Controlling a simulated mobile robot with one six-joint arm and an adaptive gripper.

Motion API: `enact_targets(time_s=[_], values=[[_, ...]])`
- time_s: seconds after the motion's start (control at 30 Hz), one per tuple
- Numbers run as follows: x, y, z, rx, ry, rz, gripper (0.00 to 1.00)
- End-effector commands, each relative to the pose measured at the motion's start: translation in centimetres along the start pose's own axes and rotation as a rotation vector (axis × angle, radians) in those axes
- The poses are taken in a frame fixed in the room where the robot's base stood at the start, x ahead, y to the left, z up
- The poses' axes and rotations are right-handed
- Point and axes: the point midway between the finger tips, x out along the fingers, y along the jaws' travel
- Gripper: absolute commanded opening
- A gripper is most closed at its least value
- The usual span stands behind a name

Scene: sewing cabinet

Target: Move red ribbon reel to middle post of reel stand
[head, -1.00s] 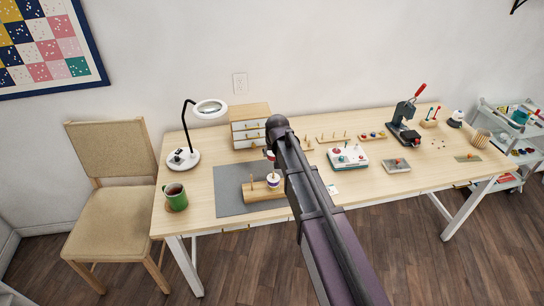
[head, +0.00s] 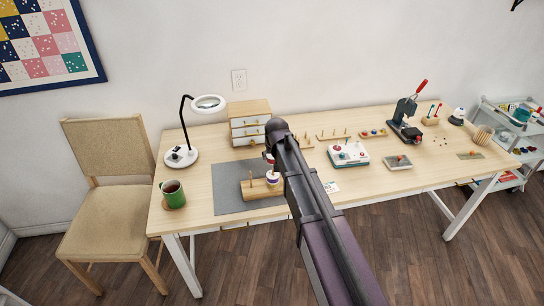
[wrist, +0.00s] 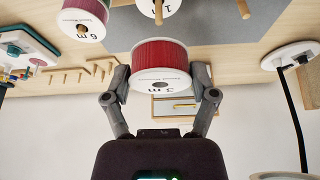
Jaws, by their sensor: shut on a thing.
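The red ribbon reel (wrist: 160,56) has white flanges, one marked "3 m". My gripper (wrist: 162,82) is shut on it, a finger on each side, in the wrist view. The head view shows only a sliver of the held reel beside my arm, above the reel stand (head: 258,191). The wooden stand lies on the grey mat (head: 226,187). A reel marked "6 m" (wrist: 84,16) sits on one end post. At the wrist view's top edge, a cut-off white round face (wrist: 177,7) surrounds another post; a bare post (wrist: 243,8) shows right. The held reel is apart from the posts.
Right are a white-and-green device (head: 348,155), peg racks (head: 333,136) and a press (head: 405,125). The mat's left part is clear.

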Motion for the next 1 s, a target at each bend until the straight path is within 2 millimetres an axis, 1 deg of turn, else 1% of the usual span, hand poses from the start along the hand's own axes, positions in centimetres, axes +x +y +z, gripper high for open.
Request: enact_targets(time_s=[0.03, 0.17, 0.2, 0.3, 1.0], values=[[1.0, 0.0, 0.4, 0.0, 0.0, 0.0, 0.38], [2.2, 0.0, 0.9, 0.0, 0.0, 0.0, 0.38], [1.6, -0.1, 0.7, -0.001, 0.0, 0.0, 0.38], [1.5, -0.1, 0.6, -0.001, 0.0, 0.0, 0.38], [2.8, -0.2, 1.2, -0.002, 0.0, -0.001, 0.38]])
